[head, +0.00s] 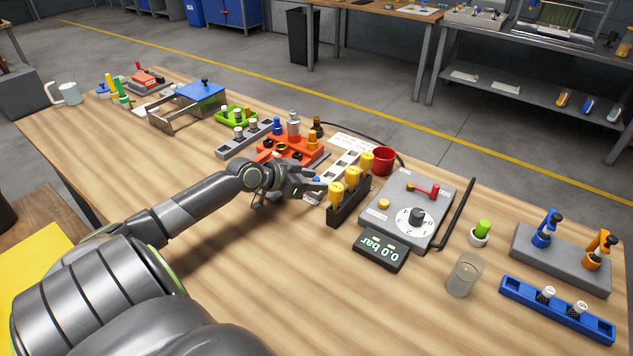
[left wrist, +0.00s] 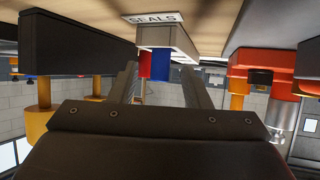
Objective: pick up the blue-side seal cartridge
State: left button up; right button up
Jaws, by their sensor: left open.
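A white holder (head: 345,165) stands mid-table; in the left wrist view, which looks upside down, the holder (left wrist: 167,38) has a "SEALS" label beside it. A blue cartridge (left wrist: 161,66) and a red cartridge (left wrist: 145,64) show side by side at it. In the head view a small blue bit (head: 316,180) shows by the fingers, and the rest is hidden. My left gripper (head: 312,188) is open and empty, low over the table in front of the holder. In its wrist view the fingers (left wrist: 160,85) frame both cartridges, apart from them. My right gripper is not in view.
A black rack (head: 348,208) with yellow-topped bottles stands close to the right of my left gripper. An orange rack (head: 290,150) stands behind it to the left. A red cup (head: 383,161) and a grey dial unit (head: 400,215) are farther right. The front table is clear.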

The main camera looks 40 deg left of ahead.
pick_arm(q)
jog(key=shift+x, duration=0.75)
grip_shut()
